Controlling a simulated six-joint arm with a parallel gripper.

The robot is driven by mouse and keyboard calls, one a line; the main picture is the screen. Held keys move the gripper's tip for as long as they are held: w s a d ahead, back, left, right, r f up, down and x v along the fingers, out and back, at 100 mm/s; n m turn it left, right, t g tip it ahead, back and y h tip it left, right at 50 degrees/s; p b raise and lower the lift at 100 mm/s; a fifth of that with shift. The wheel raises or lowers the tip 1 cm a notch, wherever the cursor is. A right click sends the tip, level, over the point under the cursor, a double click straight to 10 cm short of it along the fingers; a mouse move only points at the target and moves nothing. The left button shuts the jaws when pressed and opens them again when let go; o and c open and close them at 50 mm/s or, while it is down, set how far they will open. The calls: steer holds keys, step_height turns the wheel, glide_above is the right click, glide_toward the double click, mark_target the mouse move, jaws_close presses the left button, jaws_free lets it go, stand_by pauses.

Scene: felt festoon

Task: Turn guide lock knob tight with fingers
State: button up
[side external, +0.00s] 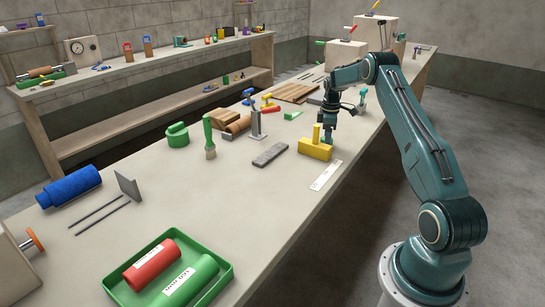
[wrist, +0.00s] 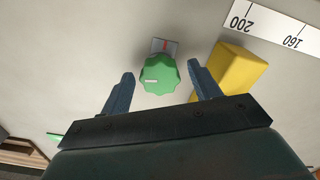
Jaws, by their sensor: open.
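The green lock knob (wrist: 159,76) has a scalloped rim and a white mark on its face. In the wrist view it sits between the two fingers of my gripper (wrist: 160,88), with a visible gap on each side. A small grey plate with a red line (wrist: 166,46) shows just beyond the knob. In the side view my gripper (side external: 329,128) points down over the knob (side external: 328,141), which is partly hidden behind the yellow guide block (side external: 315,149). The yellow block also shows in the wrist view (wrist: 238,72), close to the right finger.
A white ruler (side external: 326,175) lies on the bench (side external: 225,185) in front of the yellow block. A green tray (side external: 222,284) with red and green rolls is at the near end.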

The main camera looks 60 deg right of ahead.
steer(key=c, duration=1)
steer(key=shift+o, duration=0.2)
steer(key=shift+m, duration=0.4)
steer(key=m, duration=1.9)
steer(key=shift+a, duration=0.1)
steer(key=shift+m, duration=0.3)
